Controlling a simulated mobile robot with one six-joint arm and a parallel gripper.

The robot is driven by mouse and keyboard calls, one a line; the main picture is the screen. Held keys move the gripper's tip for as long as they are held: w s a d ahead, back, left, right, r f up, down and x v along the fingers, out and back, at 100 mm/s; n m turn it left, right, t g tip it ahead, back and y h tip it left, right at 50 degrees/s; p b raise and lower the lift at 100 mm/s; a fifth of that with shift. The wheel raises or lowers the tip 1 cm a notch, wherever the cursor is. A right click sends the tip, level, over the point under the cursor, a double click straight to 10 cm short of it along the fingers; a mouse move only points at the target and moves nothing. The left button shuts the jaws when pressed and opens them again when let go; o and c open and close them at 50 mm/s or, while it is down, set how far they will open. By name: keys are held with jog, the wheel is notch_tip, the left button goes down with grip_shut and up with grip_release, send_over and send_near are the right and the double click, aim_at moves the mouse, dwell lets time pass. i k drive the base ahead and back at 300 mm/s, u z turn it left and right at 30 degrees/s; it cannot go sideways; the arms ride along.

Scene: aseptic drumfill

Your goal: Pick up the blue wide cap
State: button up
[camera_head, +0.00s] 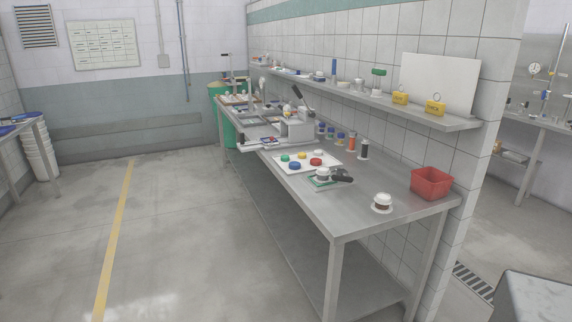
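A blue wide cap (294,166) lies on a white sheet or shallow tray (326,156) on the long metal bench (389,205). A green cap (285,157), a yellow cap (303,155) and a red cap (316,161) lie around it on the same sheet. The blue cap is at the sheet's front left and nothing covers it. My gripper is not in view.
A small device with a black handle (343,177) sits right of the sheet. A white-topped jar (382,201) and a red bin (432,183) stand nearer the right end. A press (295,128) stands behind. The floor (200,220) left of the bench is clear.

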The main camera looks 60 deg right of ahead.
aim_at(294, 166)
jog(key=i, duration=2.3)
jog(key=u, duration=0.25)
jog(key=k, duration=0.2)
jog(key=z, duration=2.2)
jog(key=i, duration=0.25)
jog(key=z, duration=0.2)
